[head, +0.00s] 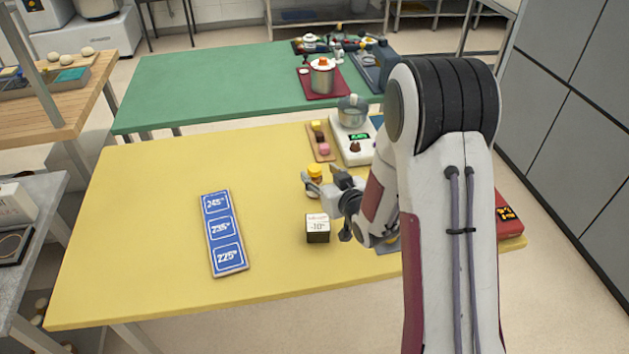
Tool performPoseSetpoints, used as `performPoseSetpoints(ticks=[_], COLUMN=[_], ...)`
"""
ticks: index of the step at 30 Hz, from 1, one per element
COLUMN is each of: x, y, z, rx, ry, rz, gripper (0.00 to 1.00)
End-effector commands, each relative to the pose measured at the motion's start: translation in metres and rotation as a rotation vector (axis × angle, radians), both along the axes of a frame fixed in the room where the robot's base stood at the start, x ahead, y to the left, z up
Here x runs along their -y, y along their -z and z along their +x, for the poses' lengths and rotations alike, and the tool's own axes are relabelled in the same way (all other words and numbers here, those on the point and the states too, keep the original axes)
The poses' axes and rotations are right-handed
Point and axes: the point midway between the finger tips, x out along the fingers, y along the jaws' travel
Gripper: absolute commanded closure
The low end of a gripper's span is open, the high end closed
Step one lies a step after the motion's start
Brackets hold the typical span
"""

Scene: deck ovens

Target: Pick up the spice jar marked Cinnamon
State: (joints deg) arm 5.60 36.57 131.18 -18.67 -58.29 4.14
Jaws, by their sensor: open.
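A small jar with a yellow lid (315,170) and a brownish body stands on the yellow table, near its middle. Its label is too small to read, so I cannot tell if it says Cinnamon. My gripper (323,184) is open and low over the table, right by the jar. One finger is on the jar's left side and the other parts lie to its right and in front. The lower part of the jar is partly hidden by my gripper. I cannot tell if the fingers touch it.
A white and dark cube (317,228) stands just in front of my gripper. A blue temperature board (222,233) lies to the left. Behind are a board with small blocks (321,141) and a scale (353,150) bearing a pot.

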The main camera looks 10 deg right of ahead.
Motion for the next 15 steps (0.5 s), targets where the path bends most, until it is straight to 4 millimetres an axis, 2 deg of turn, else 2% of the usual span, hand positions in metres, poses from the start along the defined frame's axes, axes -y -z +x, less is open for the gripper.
performPoseSetpoints(ticks=[10, 15], x=[-0.0004, -0.0016], y=[0.0006, 0.0038], z=[0.0009, 0.0082], rx=[0.000, 0.000], ry=[0.000, -0.001], rz=[0.000, 0.000], gripper=[0.54, 0.54])
